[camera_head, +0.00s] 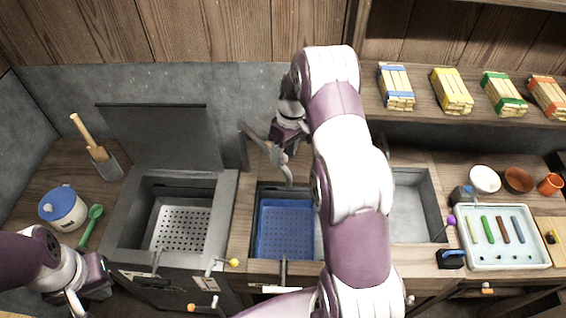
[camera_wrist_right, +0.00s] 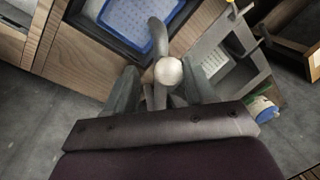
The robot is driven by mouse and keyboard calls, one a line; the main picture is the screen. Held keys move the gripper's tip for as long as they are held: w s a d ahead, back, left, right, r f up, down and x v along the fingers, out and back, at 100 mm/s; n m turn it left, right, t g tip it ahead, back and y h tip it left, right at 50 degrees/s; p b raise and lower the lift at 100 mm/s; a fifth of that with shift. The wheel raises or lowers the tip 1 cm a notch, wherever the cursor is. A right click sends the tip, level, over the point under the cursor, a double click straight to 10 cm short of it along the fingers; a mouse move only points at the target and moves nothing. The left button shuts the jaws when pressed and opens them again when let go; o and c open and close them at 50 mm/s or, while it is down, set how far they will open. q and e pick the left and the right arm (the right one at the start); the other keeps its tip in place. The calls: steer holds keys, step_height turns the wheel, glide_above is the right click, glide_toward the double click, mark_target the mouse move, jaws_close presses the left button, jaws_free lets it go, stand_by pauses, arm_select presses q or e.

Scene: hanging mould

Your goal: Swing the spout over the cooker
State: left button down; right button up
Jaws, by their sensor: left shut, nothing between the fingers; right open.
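The grey curved spout (camera_head: 287,174) stands at the back of the middle basin and points over its blue perforated tray (camera_head: 285,228). The cooker (camera_head: 228,205) is the grey box on the left, with its lid raised and a perforated white basket inside. My right gripper (camera_head: 279,152) is at the spout. In the right wrist view its open fingers (camera_wrist_right: 160,88) stand on either side of the spout (camera_wrist_right: 158,38) and its pale round knob (camera_wrist_right: 168,71); I cannot tell if they touch. My left gripper (camera_head: 95,283) is shut and empty, low at the left near the cooker.
A blue-lidded pot (camera_head: 63,208), a green spoon (camera_head: 90,228) and a wooden-handled paddle (camera_head: 97,149) are left of the cooker. My right arm covers part of the middle basin. A white tray of coloured sticks (camera_head: 503,262) lies at the right.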

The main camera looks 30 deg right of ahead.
steer(key=shift+s+a+f, duration=0.15)
steer(key=shift+s+f, duration=0.05)
steer(key=shift+s+a+f, duration=0.15)
steer(key=shift+s+a, duration=0.1)
steer(key=shift+s, duration=0.05)
steer(key=shift+s+a, duration=0.15)
steer(key=shift+a, duration=0.15)
steer(key=shift+w+d+f, duration=0.2)
steer(key=shift+w+d, duration=0.05)
steer(key=shift+d, duration=0.05)
jaws_close()
arm_select(q)
steer(key=shift+s+a+r, duration=0.25)
steer(key=shift+s+r, duration=0.25)
steer(key=shift+r, duration=0.15)
arm_select(e)
steer(key=shift+a, duration=0.15)
steer(key=shift+s+a, duration=0.1)
